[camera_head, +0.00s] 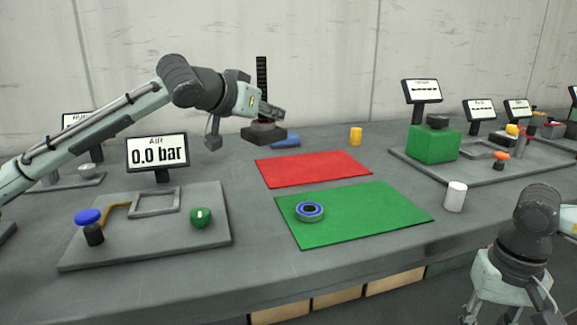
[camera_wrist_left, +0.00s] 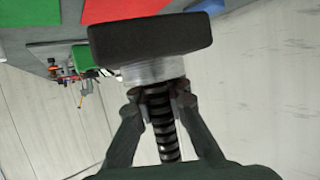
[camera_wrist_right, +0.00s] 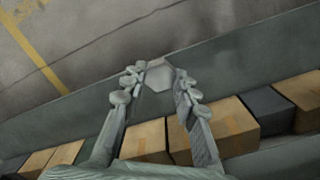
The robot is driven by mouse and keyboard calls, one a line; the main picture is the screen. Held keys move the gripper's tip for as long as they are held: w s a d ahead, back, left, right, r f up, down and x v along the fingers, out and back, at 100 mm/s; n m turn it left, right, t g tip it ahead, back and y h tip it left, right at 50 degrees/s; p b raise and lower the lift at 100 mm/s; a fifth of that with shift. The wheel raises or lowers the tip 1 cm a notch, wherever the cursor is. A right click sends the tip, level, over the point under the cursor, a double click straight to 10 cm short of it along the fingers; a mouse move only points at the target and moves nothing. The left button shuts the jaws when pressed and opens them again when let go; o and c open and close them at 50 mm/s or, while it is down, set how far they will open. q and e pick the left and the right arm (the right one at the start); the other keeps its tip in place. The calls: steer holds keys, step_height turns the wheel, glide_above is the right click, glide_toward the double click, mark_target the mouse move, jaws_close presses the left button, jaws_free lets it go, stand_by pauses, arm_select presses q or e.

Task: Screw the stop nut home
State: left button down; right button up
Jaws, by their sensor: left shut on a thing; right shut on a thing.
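A screw jack with a dark block base (camera_head: 263,134) and an upright black threaded spindle (camera_head: 262,76) is in my left gripper (camera_head: 268,109), behind the red mat. In the left wrist view the fingers (camera_wrist_left: 158,96) are shut around the spindle (camera_wrist_left: 164,130), just beside a silver collar (camera_wrist_left: 152,70) on the base (camera_wrist_left: 150,38). I cannot tell whether the base touches the table. In the right wrist view a light grey hexagonal piece, which looks like the stop nut (camera_wrist_right: 158,78), sits between the fingertips of my right gripper (camera_wrist_right: 158,82).
A blue-rimmed ring (camera_head: 310,212) lies on the green mat (camera_head: 375,215); the red mat (camera_head: 315,168) is bare. A fixture board (camera_head: 150,245) with a 0.0 bar display (camera_head: 157,153) is at left.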

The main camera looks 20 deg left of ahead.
arm_select(q)
steer(key=shift+s+r, duration=0.15)
steer(key=shift+r, duration=0.15)
steer(key=shift+d, duration=0.1)
steer(key=x, duration=0.4)
steer(key=a+f+x, duration=0.1)
steer(key=x, duration=0.4)
steer(key=p+x, duration=0.1)
steer(key=x, duration=0.3)
steer(key=shift+a+f, duration=0.1)
steer(key=shift+f, duration=0.35)
steer(key=shift+f, duration=0.1)
steer(key=shift+f, duration=1.95)
steer(key=shift+f, duration=0.15)
steer(key=c, duration=1.5)
jaws_free()
steer(key=shift+f, duration=0.2)
steer(key=shift+c, duration=0.2)
